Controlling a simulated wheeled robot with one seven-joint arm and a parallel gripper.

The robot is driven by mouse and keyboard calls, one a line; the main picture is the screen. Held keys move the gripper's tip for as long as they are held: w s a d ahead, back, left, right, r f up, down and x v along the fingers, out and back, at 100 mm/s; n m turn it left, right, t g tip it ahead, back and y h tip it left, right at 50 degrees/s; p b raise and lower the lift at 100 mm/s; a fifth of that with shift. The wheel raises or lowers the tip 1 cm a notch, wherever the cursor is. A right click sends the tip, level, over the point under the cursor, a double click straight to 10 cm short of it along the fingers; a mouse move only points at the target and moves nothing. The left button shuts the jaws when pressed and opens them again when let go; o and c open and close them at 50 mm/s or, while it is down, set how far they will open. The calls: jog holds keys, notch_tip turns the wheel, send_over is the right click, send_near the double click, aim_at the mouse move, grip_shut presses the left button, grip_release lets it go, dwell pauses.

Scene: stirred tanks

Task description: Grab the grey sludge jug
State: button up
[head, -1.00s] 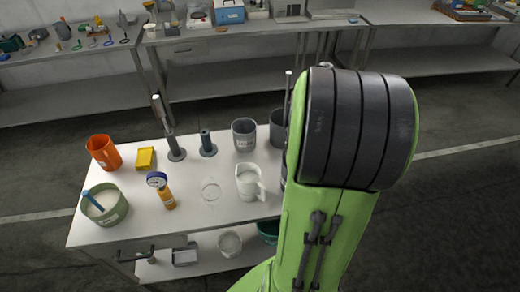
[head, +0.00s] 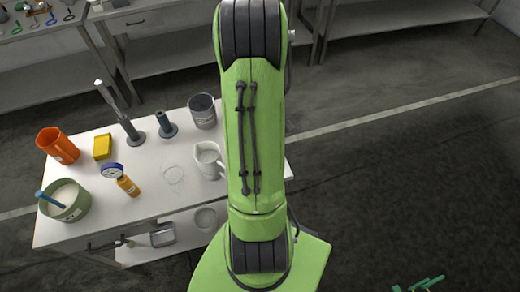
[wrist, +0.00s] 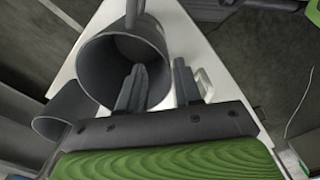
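In the wrist view a dark grey jug-like vessel (wrist: 92,62) lies open-mouthed just beyond my gripper (wrist: 158,72), with a grey bar at its upper rim. My gripper is open. Its left finger overlaps the vessel's mouth and its right finger shows just outside the right wall; I cannot tell whether either touches. A second grey vessel (wrist: 52,122) is partly seen at the lower left. In the head view one grey vessel (head: 202,112) stands at the back of the white table (head: 140,208); my arm hides my gripper and the area to the right.
A white jug (head: 208,160) stands close to my arm. A grey stand with a rod (head: 132,132), a short grey post (head: 166,126), an orange jug (head: 58,146), a yellow box (head: 102,146) and a green pot (head: 66,208) occupy the table's left.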

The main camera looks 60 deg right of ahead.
jog(key=f, duration=0.4)
jog(key=shift+s+a+f, duration=0.1)
jog(key=shift+a+f, duration=0.15)
jog(key=shift+a, duration=0.15)
jog(key=shift+d+f, duration=0.15)
jog(key=shift+f, duration=0.15)
jog(key=shift+r, duration=0.1)
grip_shut()
dwell(0.6)
